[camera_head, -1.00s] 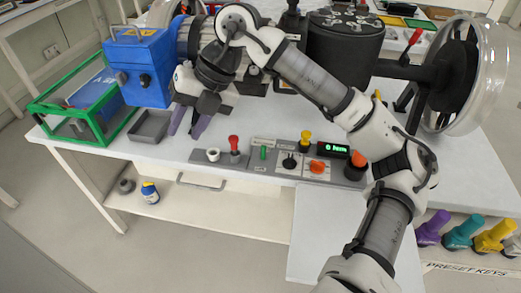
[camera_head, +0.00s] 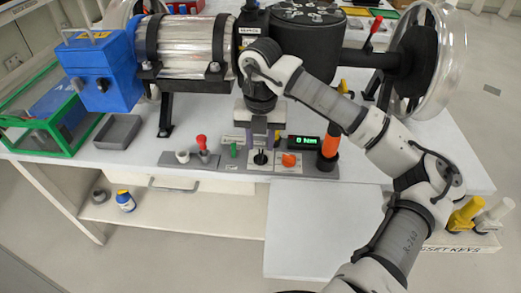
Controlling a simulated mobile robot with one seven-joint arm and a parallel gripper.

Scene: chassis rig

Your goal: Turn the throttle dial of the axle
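The control panel (camera_head: 228,173) lies along the table's front edge. It carries a black dial (camera_head: 261,158) on a white plate and an orange knob (camera_head: 289,160) beside it on the right. I cannot tell from labels which one is the throttle dial. My gripper (camera_head: 261,142) points down over the panel, just above and behind the black dial, with its purple fingers apart. Nothing shows between them. Whether the fingers touch the dial is too small to tell. My gripper partly hides the panel's back edge.
A red-topped lever (camera_head: 202,145), a green switch (camera_head: 234,151) and a white cup-like knob (camera_head: 182,157) stand left on the panel. A display (camera_head: 303,142) reading "0 Nm" and an orange-and-black post (camera_head: 330,148) stand right.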

